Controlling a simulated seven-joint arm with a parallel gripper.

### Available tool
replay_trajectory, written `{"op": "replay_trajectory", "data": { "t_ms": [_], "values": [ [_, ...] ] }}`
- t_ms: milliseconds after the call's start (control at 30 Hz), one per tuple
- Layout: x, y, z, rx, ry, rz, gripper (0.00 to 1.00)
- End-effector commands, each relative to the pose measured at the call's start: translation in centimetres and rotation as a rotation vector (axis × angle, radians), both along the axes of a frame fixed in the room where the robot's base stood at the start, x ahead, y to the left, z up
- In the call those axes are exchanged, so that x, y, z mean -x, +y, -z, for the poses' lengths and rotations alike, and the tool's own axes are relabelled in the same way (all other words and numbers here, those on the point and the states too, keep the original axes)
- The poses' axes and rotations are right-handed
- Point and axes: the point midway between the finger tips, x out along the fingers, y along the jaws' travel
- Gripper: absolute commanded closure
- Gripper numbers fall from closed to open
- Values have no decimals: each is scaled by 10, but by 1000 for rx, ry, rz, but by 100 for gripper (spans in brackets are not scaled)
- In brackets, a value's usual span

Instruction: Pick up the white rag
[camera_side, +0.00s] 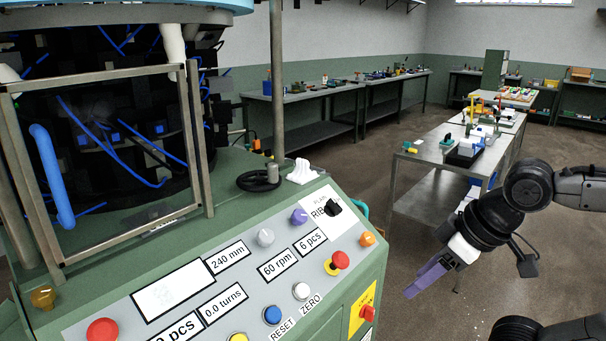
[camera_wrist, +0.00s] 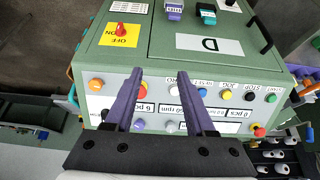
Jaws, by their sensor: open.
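The white rag (camera_side: 302,172) is a small crumpled white heap on the green top of the machine, just behind the control panel in the side view. I cannot make it out in the wrist view. My gripper (camera_side: 428,279) is in the air to the right of the machine, well apart from the rag and lower in the picture. In the wrist view its two purple fingers (camera_wrist: 158,76) are spread with nothing between them, facing the machine's front and panel.
A black coil (camera_side: 259,180) and a metal post (camera_side: 277,90) stand beside the rag. The control panel (camera_side: 215,285) has several knobs and buttons, including a black knob (camera_side: 333,207) near the rag. A workbench (camera_side: 420,155) stands behind.

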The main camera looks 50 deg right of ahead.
Motion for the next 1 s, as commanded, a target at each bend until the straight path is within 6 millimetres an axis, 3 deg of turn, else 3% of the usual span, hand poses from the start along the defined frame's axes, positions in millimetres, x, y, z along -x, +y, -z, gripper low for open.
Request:
{"op": "replay_trajectory", "data": {
  "t_ms": [100, 167, 367, 500, 700, 833, 1000],
  "values": [
    [6, 0, 2, 10, 31, -25, 45],
    [4, 2, -11, 16, 24, -46, 45],
    [-27, 4, -90, 29, -21, -100, 45],
    [-62, 1, -146, 35, -29, -122, 45],
    [-122, -11, -211, 42, -31, -136, 45],
    [-165, -26, -240, 47, -28, -138, 45],
    [-222, -53, -260, 50, -19, -133, 45]
  ]
}}
